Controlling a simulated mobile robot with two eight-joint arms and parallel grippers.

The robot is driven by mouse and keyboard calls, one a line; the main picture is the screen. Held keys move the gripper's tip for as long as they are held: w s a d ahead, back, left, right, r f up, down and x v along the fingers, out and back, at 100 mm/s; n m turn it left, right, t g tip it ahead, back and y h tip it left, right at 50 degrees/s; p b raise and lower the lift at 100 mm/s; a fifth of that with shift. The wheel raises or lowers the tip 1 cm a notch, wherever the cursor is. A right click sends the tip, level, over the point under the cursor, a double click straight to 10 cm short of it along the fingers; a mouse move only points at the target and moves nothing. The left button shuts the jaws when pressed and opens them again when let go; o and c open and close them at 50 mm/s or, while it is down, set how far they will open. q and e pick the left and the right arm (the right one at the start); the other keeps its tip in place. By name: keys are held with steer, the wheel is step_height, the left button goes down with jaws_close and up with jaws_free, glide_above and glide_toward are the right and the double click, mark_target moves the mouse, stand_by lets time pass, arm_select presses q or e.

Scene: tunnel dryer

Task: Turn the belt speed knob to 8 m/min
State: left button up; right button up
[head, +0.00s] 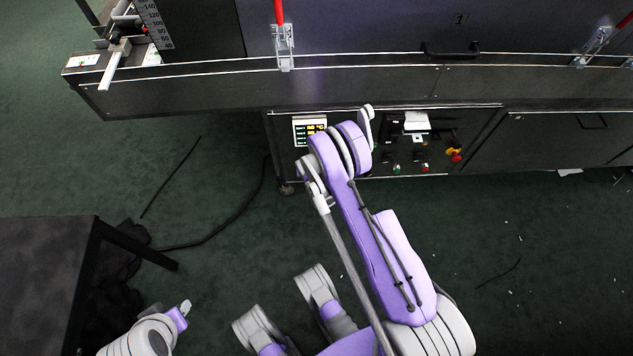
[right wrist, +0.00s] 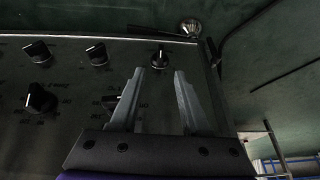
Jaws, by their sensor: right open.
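In the right wrist view, a black knob (right wrist: 160,57) with a white pointer line sits on the dark control panel (right wrist: 70,130), just beyond and between my right gripper's fingertips. My right gripper (right wrist: 159,71) is open and empty; contact with the knob cannot be told. More black knobs (right wrist: 97,53) are to the left, one partly hidden by the left finger. The panel lettering is too small to read, so I cannot tell which is belt speed. In the head view my right arm hides part of the panel (head: 385,145). My left gripper (head: 184,307) is low at the left, its jaws unclear.
A lit display (head: 309,129) is left of my right arm. A red and yellow emergency button (head: 454,154) and green and red buttons are at its right. A cable (head: 215,235) lies on the green floor. A dark table (head: 45,260) stands at lower left.

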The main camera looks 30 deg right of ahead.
steer(key=b+x, duration=0.2)
steer(key=x, duration=0.3)
steer(key=b+x, duration=0.3)
steer(key=x, duration=0.2)
steer(key=shift+w+d+f, duration=0.15)
steer(key=shift+w+f, duration=0.15)
steer(key=shift+w, duration=0.1)
jaws_close()
